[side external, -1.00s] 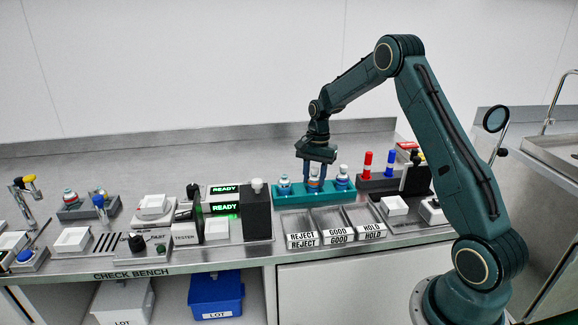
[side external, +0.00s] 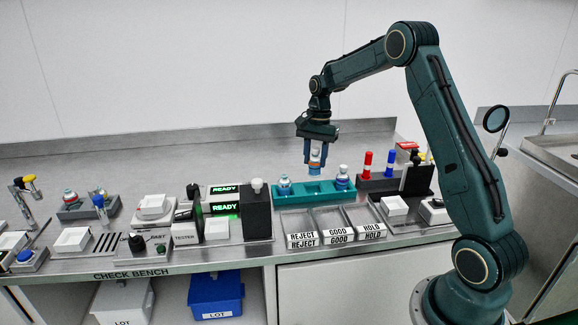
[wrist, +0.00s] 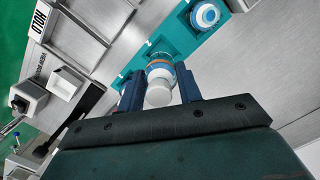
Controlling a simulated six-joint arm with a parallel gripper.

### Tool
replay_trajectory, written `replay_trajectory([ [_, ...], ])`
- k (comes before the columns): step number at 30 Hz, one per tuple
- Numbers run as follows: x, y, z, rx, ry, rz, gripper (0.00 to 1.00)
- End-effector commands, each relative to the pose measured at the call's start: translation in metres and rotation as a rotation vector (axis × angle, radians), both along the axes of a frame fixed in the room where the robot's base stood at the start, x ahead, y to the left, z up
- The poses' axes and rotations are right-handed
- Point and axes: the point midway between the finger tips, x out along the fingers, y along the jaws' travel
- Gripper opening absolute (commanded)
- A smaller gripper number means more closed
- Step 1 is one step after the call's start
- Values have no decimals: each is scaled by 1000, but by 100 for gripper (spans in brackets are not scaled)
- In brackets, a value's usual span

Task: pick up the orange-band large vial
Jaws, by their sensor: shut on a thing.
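My gripper (side external: 316,150) is shut on the orange-band vial (side external: 315,158). It holds the vial upright above the teal rack (side external: 310,197), clear of it. In the wrist view the vial (wrist: 160,78) shows its white cap and an orange band between the two dark blue fingers of my gripper (wrist: 160,92). The teal rack (wrist: 140,62) lies beyond it. A vial with a blue band (side external: 284,184) stands in the left of the rack. Another vial (side external: 342,178) stands in its right. The middle place is empty.
Trays marked REJECT (side external: 300,240), GOOD (side external: 338,238) and HOLD (side external: 373,231) lie in front of the rack. A black tester block (side external: 257,213) stands to the left. Red (side external: 367,163) and blue (side external: 389,163) markers stand in a holder to the right.

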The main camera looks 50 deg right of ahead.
Motion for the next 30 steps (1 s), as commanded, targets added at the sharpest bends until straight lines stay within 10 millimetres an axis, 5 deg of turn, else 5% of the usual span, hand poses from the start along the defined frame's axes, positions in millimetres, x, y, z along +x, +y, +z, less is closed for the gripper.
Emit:
replay_trajectory([
  [14, 0, -1, 110, -4, -3, 1, 12],
  [30, 1, 0, 131, 2, -2, 0, 12],
])
